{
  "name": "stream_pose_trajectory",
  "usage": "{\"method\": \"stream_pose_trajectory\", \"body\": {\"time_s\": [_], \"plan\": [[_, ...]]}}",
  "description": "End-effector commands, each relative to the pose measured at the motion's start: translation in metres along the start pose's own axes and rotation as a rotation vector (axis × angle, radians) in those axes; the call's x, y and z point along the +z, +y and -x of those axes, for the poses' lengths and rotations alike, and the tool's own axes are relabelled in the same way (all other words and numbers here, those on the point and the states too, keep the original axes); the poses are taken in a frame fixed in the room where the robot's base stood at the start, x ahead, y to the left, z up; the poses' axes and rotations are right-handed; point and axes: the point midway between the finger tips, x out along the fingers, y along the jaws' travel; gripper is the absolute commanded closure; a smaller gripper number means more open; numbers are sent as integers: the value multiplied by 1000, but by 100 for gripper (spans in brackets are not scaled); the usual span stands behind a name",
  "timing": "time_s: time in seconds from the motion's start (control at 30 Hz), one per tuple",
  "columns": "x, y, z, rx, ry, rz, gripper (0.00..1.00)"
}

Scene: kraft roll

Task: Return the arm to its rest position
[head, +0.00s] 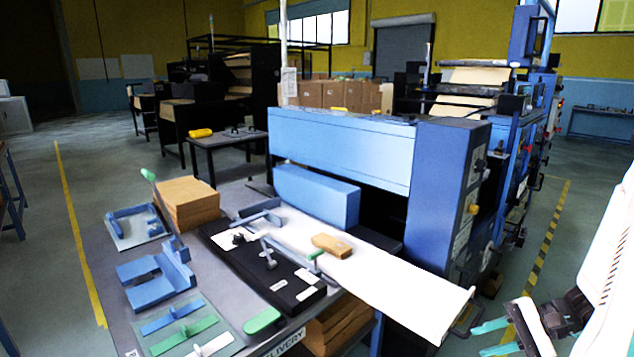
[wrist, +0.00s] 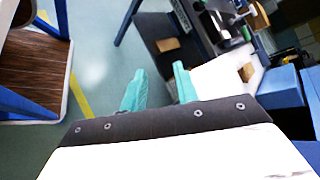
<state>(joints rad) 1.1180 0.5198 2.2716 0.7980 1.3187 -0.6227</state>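My gripper (head: 482,339) is at the lower right of the head view, in front of the blue machine and over the floor. My white arm (head: 608,270) runs up along the right edge of the head view, partly cut off by the frame.
The delivery table (head: 110,275) holds blue fixtures, a kraft stack (head: 187,203) and a black plate (head: 245,262). A white sheet (head: 385,285) bearing a tan block (head: 332,245) extends towards my gripper. The blue machine (head: 445,190) stands behind. Floor at right is clear.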

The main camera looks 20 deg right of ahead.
Motion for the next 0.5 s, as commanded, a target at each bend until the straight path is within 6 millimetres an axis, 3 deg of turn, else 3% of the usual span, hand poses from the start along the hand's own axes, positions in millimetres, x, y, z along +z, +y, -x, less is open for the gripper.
{"method": "stream_pose_trajectory", "body": {"time_s": [0.03,0.2,0.5], "plan": [[18,-12,-5,85,-23,15,70],[75,-37,-20,374,-63,60,70],[162,-64,-31,807,13,262,70]]}}
